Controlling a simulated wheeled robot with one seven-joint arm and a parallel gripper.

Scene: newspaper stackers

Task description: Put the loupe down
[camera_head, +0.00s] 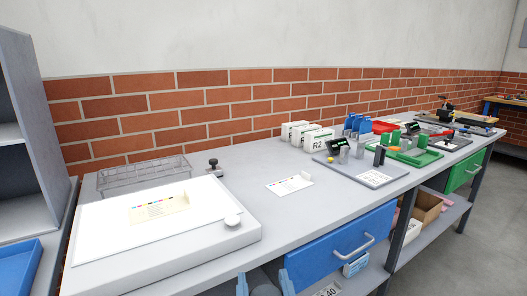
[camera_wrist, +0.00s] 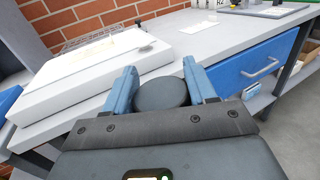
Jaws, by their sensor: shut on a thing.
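The loupe (camera_wrist: 162,93) looks like a dark, round-topped cylinder in the wrist view. My gripper (camera_wrist: 163,88) is shut on it, with one blue finger on each side. In the head view the dark grey loupe (camera_head: 262,283) shows at the bottom edge between the blue fingers, partly cut off by the frame. My gripper is in front of the workbench (camera_head: 245,165), near its front edge, left of the blue drawer. The underside of the loupe is hidden.
A white light box (camera_head: 110,245) with a colour strip sheet (camera_head: 160,207) fills the bench's left end. Behind it are a wire tray (camera_head: 145,172) and a small dark clamp-like item (camera_head: 214,167). A white card (camera_head: 288,185) lies mid-bench. The blue drawer (camera_head: 340,247) faces front.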

